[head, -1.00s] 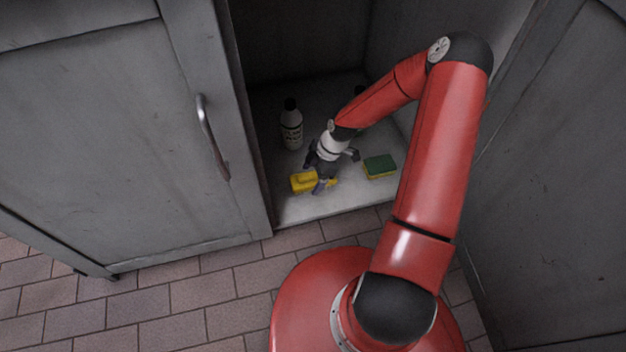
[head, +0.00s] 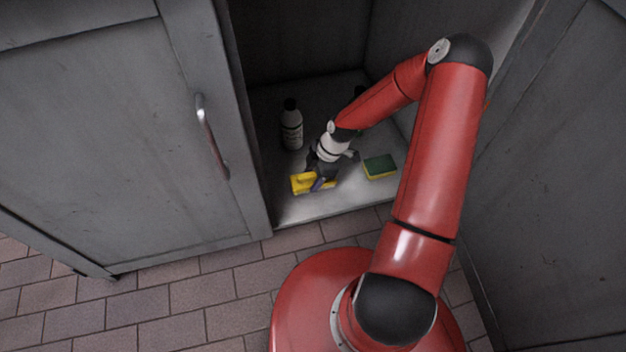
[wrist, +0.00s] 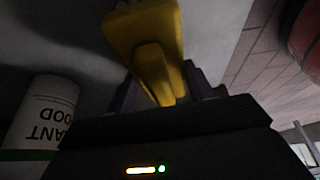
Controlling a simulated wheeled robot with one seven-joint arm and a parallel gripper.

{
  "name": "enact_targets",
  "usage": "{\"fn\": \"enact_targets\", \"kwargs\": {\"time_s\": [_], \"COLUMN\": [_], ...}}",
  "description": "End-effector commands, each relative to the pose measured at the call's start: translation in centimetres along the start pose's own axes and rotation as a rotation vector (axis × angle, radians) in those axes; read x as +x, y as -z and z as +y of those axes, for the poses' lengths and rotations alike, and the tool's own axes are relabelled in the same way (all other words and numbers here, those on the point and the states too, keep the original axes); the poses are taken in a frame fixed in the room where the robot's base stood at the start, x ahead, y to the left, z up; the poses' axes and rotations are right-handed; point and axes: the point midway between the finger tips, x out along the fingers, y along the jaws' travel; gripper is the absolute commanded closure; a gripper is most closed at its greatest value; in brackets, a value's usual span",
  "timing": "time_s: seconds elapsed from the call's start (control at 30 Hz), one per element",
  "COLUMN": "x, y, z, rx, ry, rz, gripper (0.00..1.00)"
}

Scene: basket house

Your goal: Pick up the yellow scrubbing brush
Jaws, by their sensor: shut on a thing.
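The yellow scrubbing brush (head: 301,183) is on or just above the pale cabinet floor, near its front edge. In the wrist view the brush (wrist: 146,32) fills the top middle, with its handle running down between the fingers. My gripper (head: 320,182) is shut on the brush, with a finger at the brush's right part. In the wrist view my gripper (wrist: 165,92) has a dark finger on each side of the handle. Whether the brush touches the floor cannot be told.
A white bottle with a black cap (head: 291,128) stands behind the brush. A green and yellow sponge (head: 379,166) lies to the right of my gripper. A dark bottle is partly hidden behind my arm. The grey cabinet door (head: 120,130) is at left. The tiled floor (head: 150,310) in front is clear.

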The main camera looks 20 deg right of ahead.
Motion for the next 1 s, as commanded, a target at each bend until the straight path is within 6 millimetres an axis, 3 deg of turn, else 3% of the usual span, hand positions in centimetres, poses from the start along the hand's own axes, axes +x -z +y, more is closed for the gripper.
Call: {"fn": "enact_targets", "kwargs": {"time_s": [0.27,0.47,1.0], "x": [-0.4,-2.5,-15.9], "y": [0.1,0.9,6.5], "z": [0.0,0.1,0.0], "rx": [-0.001,0.0,0.0], "ry": [-0.001,-0.004,-0.003], "rz": [0.0,-0.001,-0.002], "gripper": [0.73,0.73,0.73]}}
